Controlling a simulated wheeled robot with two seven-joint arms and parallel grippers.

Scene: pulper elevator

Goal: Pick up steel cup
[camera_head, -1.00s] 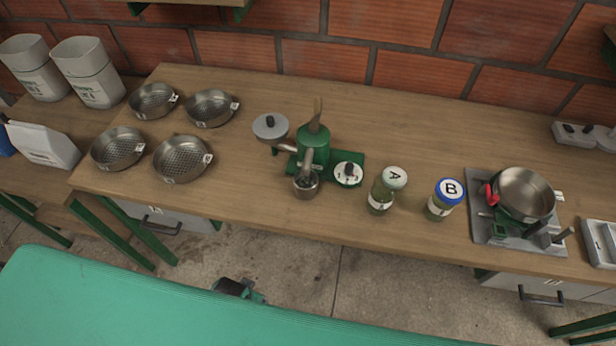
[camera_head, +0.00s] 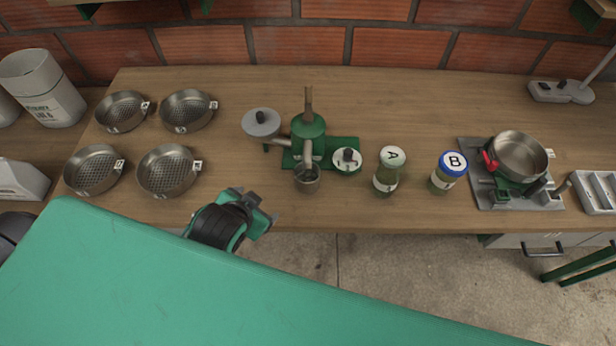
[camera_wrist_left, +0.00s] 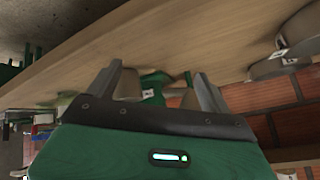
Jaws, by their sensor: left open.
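A small steel cup (camera_head: 306,181) stands under the spout of the green pulper (camera_head: 309,138), near the front of the wooden table. My left gripper (camera_head: 263,214) is at the table's front edge, to the left of the cup and nearer to me, apart from it. In the left wrist view its two fingers (camera_wrist_left: 158,88) are spread with nothing between them. Part of the green machine shows beyond them, and I cannot make out the cup there. My right gripper is in neither view.
Several perforated steel pans (camera_head: 168,171) lie on the left. Jar A (camera_head: 389,170) and blue-lidded jar B (camera_head: 448,173) stand right of the pulper. A steel pot (camera_head: 519,154) sits on a grey stand at the right.

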